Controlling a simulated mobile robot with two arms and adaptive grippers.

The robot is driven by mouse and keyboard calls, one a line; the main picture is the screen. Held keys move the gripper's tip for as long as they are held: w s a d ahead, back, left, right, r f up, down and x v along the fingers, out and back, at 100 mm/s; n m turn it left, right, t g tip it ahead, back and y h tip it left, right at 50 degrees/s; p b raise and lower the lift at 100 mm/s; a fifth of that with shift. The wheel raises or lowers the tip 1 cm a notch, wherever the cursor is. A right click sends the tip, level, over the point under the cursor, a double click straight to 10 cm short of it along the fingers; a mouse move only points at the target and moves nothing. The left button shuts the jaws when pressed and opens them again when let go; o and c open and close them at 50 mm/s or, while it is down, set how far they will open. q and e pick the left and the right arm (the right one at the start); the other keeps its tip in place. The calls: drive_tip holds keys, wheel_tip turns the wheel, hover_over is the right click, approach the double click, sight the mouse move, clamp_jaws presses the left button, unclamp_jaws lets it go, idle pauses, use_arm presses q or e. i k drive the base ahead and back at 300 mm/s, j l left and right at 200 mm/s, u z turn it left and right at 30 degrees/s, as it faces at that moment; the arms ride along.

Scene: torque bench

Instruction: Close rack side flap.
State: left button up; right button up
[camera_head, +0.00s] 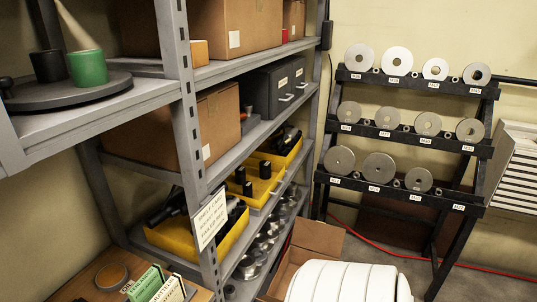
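The grey metal shelving rack (185,120) fills the left and centre, with an upright post at its near corner. A pale tilted card (209,218) with printed lines hangs at the side of this post, below the middle shelf. I cannot tell for certain whether this card is the side flap; no other flap shows clearly on the rack. A black stepped rack (400,135) with rows of round metal discs stands at the right, and no flap is clear on it.
Yellow bins (262,180) and a cardboard box (215,115) sit on the shelves. An open cardboard box (313,240) stands on the floor. A red cable (385,249) crosses the floor. A wooden surface (85,285) with small books is at lower left.

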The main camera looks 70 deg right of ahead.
sight(317, 236)
drive_tip(key=l+z, duration=0.1)
drive_tip(key=z, duration=2.4)
